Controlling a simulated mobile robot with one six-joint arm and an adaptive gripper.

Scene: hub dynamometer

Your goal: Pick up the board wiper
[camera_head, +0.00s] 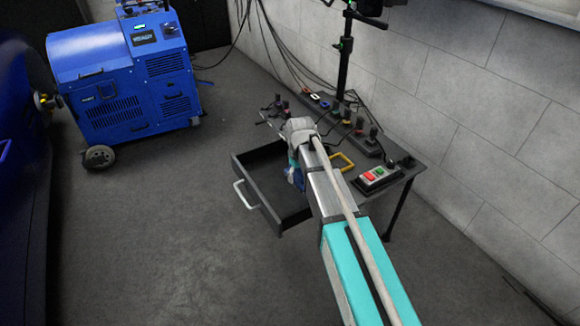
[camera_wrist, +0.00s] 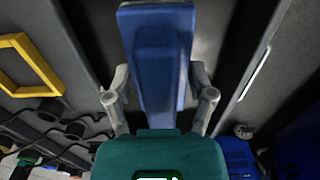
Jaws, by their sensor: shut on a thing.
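The board wiper (camera_wrist: 157,65) is a blue block with a wider far end, seen in the wrist view between the two grey fingers of my gripper (camera_wrist: 160,98). The fingers press on its left and right sides. It appears over the open dark drawer; how far above the drawer floor I cannot tell.
The open drawer (camera_head: 262,195) sticks out left from under the bench, its handle (camera_head: 243,195) in front. On the bench are a yellow frame (camera_head: 343,162), a red-green button box (camera_head: 376,178) and several dark tools. A blue wheeled machine (camera_head: 125,90) stands left.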

